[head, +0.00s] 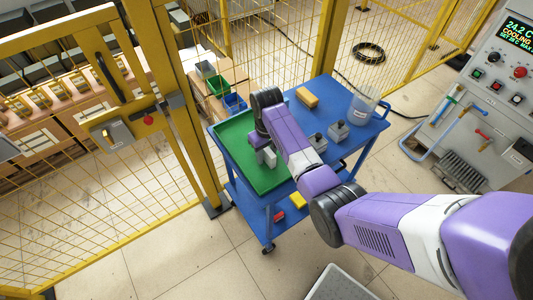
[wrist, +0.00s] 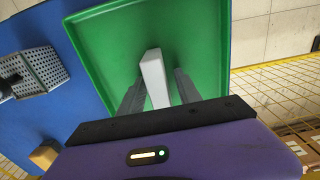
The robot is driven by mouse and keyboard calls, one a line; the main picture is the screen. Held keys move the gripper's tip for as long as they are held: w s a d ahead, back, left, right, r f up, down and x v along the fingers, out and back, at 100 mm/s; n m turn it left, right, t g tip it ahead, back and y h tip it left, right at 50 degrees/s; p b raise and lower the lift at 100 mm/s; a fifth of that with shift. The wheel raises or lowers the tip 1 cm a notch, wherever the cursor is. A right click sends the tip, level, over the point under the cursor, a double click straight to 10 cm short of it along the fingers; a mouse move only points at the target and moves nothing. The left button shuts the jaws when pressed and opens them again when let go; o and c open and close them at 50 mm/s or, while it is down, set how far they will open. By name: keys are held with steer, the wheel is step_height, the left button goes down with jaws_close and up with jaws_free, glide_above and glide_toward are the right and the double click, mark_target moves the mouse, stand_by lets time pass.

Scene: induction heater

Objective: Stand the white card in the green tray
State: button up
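The green tray (head: 262,180) lies on the left part of the blue cart's top, and it fills much of the wrist view (wrist: 205,35). The white card (wrist: 153,72) stands on edge over the tray, between my fingers. A pale piece of it shows under my wrist in the head view (head: 270,156). My gripper (wrist: 160,78) points down at the tray with its two grey fingers apart, one on each side of the card. Green shows between the card and the right finger. The card's lower edge is hard to see, so its contact with the tray floor is unclear.
Yellow fencing (head: 185,120) is close on the left. A control panel (head: 490,95) stands right.

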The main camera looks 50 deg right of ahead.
mark_target(267, 149)
step_height(267, 149, up, 12)
steer(key=shift+r, duration=0.2)
stand_by(0.5)
stand_by(0.6)
